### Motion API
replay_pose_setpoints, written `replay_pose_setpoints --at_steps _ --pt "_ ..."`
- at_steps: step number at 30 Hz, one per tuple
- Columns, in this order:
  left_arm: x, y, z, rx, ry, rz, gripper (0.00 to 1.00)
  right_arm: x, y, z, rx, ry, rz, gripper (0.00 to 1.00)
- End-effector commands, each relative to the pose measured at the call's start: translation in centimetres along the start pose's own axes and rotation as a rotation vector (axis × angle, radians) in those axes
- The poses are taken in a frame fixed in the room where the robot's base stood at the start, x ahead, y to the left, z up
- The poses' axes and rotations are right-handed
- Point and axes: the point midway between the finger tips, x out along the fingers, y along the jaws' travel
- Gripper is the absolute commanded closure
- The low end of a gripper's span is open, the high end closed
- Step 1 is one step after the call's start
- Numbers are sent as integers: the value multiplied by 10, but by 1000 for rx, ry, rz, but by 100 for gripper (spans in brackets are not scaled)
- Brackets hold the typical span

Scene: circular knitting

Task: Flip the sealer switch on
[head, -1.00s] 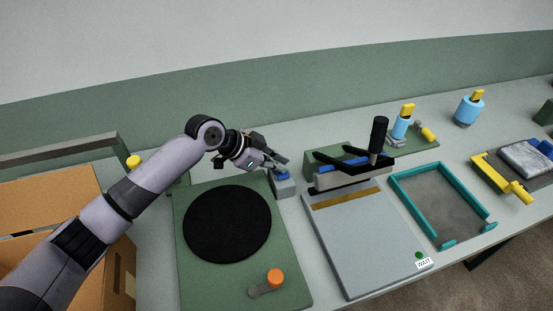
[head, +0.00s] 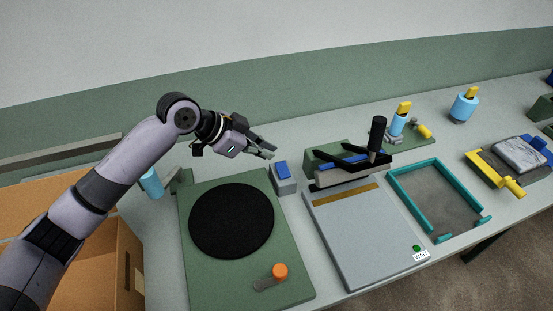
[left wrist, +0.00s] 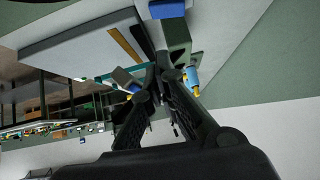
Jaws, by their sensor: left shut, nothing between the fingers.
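A small grey box with a blue rocker switch (head: 282,171) stands between the green turntable base and the sealer. The sealer (head: 361,230) has a pale flat bed, a gold strip and a black lever. My left gripper (head: 269,152) is shut and empty, just behind and to the left of the switch, apart from it in the head view. Its fingers (left wrist: 158,75) also show in the left wrist view, where a blue part (left wrist: 166,9), seemingly the switch, is cut by the top edge. I cannot tell which way the rocker is tilted. My right gripper is out of view.
A black turntable disc (head: 231,221) on a green base with an orange knob (head: 280,271) lies in front of the left gripper. A teal frame (head: 411,206) lies right of the sealer. Cardboard boxes stand at the left. A green dot (head: 416,248) shows on the sealer.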

Motion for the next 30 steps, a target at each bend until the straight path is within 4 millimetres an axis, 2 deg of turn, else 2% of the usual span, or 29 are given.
replay_pose_setpoints --at_steps 3,7,18,23,30 --pt "-19 2 1 2 1 -3 100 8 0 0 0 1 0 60" --pt "-32 3 0 1 1 -2 100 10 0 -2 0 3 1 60" --pt "-38 4 -1 1 2 -1 100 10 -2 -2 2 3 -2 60" --pt "-43 3 -6 2 2 -2 100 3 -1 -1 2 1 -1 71" --pt "-67 1 -30 1 2 -1 100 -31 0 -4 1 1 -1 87"
